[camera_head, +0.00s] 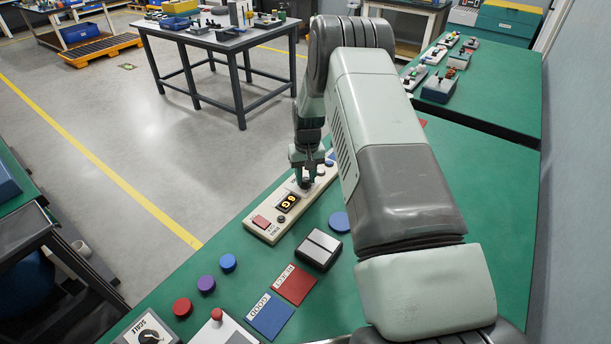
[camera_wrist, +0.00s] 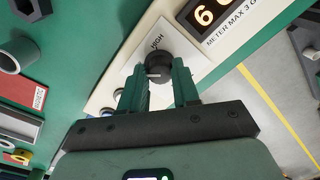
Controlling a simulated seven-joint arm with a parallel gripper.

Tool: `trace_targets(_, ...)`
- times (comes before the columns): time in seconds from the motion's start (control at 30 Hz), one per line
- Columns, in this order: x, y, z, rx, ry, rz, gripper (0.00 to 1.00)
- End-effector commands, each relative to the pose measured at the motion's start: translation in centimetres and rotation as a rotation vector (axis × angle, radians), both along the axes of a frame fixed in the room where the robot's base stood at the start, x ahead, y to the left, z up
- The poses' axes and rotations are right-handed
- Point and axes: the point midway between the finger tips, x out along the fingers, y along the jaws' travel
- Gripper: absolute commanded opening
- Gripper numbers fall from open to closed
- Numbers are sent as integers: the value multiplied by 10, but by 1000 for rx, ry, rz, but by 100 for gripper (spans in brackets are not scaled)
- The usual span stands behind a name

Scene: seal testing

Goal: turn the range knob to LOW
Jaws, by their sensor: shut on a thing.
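The dark round range knob (camera_wrist: 158,66) sits on a white plate of the cream panel, with a HIGH label beside it in the wrist view. A pale mark shows on the knob's near side; I cannot read which setting it points at. A LOW label is not visible. My gripper (camera_wrist: 157,82) is shut on the knob, with one green finger on each side. In the head view my gripper (camera_head: 304,180) reaches down onto the panel (camera_head: 262,233), just beyond the lit display (camera_head: 288,202), and mostly hides the knob.
A grey two-part block (camera_head: 319,249), a blue disc (camera_head: 339,222), and red (camera_head: 294,284) and blue (camera_head: 269,315) labelled pads lie nearby on the green bench. Several coloured discs lie left. A dial marked SCALE (camera_head: 148,332) is at the bottom left.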

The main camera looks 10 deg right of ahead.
Motion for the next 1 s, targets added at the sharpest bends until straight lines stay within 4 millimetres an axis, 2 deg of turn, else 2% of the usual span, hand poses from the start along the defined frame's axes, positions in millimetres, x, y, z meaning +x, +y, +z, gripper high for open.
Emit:
trace_targets(0.57,1,0,0,0,-4,32,0)
trace_targets(0.6,1,0,0,0,-4,32,35)
trace_targets(0.73,1,0,0,0,-3,32,55)
trace_targets(1.0,0,0,0,0,-1,31,56)
